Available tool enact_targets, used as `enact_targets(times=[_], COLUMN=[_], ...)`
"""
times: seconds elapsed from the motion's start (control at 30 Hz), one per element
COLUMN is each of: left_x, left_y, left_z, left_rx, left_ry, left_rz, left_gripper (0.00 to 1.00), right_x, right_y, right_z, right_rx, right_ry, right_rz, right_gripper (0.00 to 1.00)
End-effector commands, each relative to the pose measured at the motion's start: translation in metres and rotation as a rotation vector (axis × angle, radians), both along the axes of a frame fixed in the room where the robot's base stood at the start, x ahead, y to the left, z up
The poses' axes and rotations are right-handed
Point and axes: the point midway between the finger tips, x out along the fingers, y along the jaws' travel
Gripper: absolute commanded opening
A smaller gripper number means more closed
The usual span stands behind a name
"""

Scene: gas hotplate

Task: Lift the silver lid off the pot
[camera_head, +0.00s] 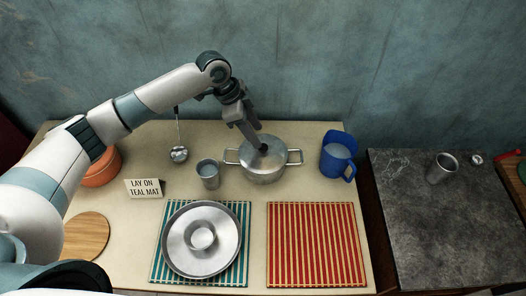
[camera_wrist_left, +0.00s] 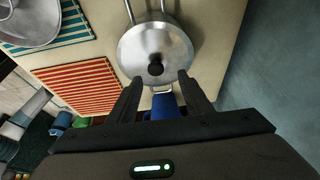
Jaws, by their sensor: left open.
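The silver pot (camera_head: 264,175) stands on the beige table with its silver lid (camera_head: 276,154) on top. The lid has a dark round knob, which shows clearly in the left wrist view (camera_wrist_left: 155,68). My left gripper (camera_head: 258,143) reaches down from above, over the lid beside the knob. In the left wrist view its two fingers (camera_wrist_left: 158,82) are apart, with the knob ahead of them and roughly centred between them. The gripper is open and empty. I cannot tell the exact gap between fingertips and knob. My right gripper is not in view.
A blue pitcher (camera_head: 338,157) stands right of the pot, and a metal cup (camera_head: 208,174) stands left. In front lie a teal striped mat (camera_head: 158,272) bearing a silver ring-shaped pan (camera_head: 177,240), and an empty red striped mat (camera_head: 315,245). A sign (camera_head: 144,188) reads "LAY ON TEAL MAT".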

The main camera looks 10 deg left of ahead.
Motion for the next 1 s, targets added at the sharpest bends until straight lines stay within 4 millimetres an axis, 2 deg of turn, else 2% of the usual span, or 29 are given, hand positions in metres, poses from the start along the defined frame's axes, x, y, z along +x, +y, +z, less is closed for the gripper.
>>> enact_targets(times=[0.27, 0.47, 0.63, 1.0], left_x=[-0.002, -0.007, -0.005, -0.004], left_y=[-0.003, -0.012, -0.018, -0.018], left_z=[-0.007, -0.029, -0.045, -0.049], left_rx=[0.001, 0.001, 0.001, 0.0], left_ry=[0.002, 0.004, 0.001, 0.0], left_rz=[0.0, -0.001, 0.0, -0.001], left_gripper=[0.46, 0.46, 0.46, 0.46], right_x=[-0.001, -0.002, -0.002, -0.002], right_y=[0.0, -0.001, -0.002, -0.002], right_z=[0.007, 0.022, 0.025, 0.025], right_rx=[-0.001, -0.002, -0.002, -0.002], right_ry=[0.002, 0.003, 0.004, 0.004], right_rz=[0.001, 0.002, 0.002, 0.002], right_gripper=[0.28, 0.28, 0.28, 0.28])
